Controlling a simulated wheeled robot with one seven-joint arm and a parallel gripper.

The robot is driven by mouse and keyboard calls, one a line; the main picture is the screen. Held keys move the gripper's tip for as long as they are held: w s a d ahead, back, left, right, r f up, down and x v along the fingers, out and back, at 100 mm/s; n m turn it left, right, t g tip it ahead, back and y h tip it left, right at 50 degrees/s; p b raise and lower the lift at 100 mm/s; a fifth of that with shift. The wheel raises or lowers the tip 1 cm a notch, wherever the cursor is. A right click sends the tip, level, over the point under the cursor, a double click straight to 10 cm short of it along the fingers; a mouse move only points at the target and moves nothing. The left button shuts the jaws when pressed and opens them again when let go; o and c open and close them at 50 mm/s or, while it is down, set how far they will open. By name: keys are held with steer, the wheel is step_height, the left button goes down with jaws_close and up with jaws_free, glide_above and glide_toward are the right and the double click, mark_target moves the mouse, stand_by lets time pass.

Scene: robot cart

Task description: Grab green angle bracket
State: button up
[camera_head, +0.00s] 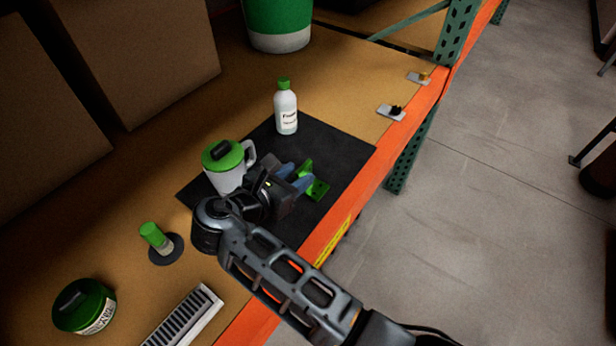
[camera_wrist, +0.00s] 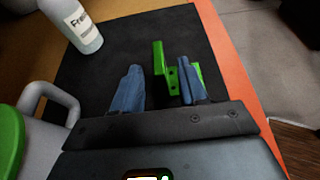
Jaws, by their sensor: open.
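The green angle bracket (camera_head: 318,189) lies on the black mat (camera_head: 345,160) near the shelf's orange front edge. In the wrist view the bracket (camera_wrist: 171,78) has an upright plate and a part with holes. My gripper (camera_head: 300,177) is open, with blue fingers. In the wrist view my gripper (camera_wrist: 160,82) has the bracket near its right finger, partly between the fingertips and partly behind that finger. The right finger hides part of the bracket. I cannot tell whether they touch.
A mug with a green lid (camera_head: 228,165) stands close left of my gripper. A white bottle (camera_head: 286,112) stands behind on the mat. A small green-capped bottle (camera_head: 157,239) and a green round tub (camera_head: 84,306) are front left. Boxes (camera_head: 145,50) stand behind.

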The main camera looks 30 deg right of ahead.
mark_target(311, 167)
steer(key=x, duration=0.5)
steer(key=shift+r, duration=0.1)
steer(key=shift+c, duration=0.2)
jaws_close()
